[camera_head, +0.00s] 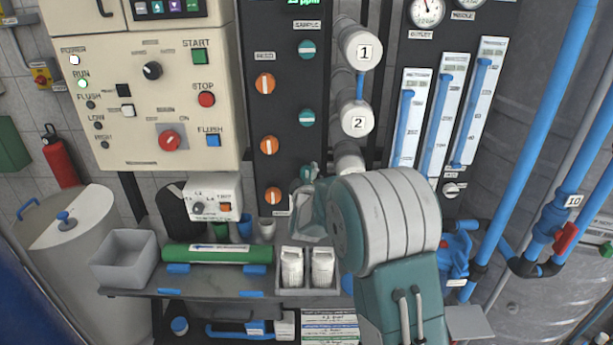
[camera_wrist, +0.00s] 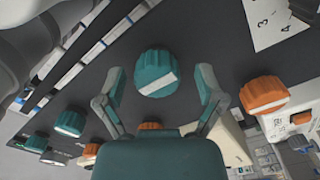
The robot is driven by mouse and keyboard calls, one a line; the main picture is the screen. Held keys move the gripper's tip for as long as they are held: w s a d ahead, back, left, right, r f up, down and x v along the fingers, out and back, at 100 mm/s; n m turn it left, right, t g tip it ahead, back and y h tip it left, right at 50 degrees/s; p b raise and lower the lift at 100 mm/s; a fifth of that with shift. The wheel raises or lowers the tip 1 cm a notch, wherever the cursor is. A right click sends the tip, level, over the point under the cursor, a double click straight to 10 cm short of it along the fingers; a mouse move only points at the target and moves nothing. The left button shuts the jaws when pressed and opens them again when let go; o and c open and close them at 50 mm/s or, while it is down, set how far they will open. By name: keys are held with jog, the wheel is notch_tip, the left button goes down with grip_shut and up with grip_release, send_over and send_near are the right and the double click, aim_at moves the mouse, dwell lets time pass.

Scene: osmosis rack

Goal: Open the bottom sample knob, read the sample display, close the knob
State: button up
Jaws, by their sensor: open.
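The black panel (camera_head: 289,20) carries a column of teal sample knobs under a sample label. The upper teal knob (camera_head: 307,49) and the middle teal knob (camera_head: 307,118) have level white bars. The bottom sample knob (camera_wrist: 155,72) is teal with a slightly slanted white bar. In the head view my gripper (camera_head: 305,186) hides that knob. The sample display (camera_head: 303,2) is cut off at the top edge, with only part of its green text showing.
Orange knobs (camera_head: 265,84) run down the panel's left side; one orange knob (camera_wrist: 262,95) is close to my right finger in the wrist view. White numbered cylinders (camera_head: 358,121) stand right of the panel. A shelf (camera_head: 225,283) below holds a green tube and white bottles.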

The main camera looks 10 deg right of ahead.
jog(key=c, duration=1.1)
jog(key=shift+c, duration=0.2)
jog(key=m, duration=0.4)
jog(key=shift+f+m, duration=0.15)
jog(key=shift+m, duration=0.25)
jog(key=m, duration=0.4)
jog(key=shift+m, duration=0.3)
jog(key=m, duration=0.4)
jog(key=shift+f, duration=0.1)
jog(key=shift+m, duration=2.2)
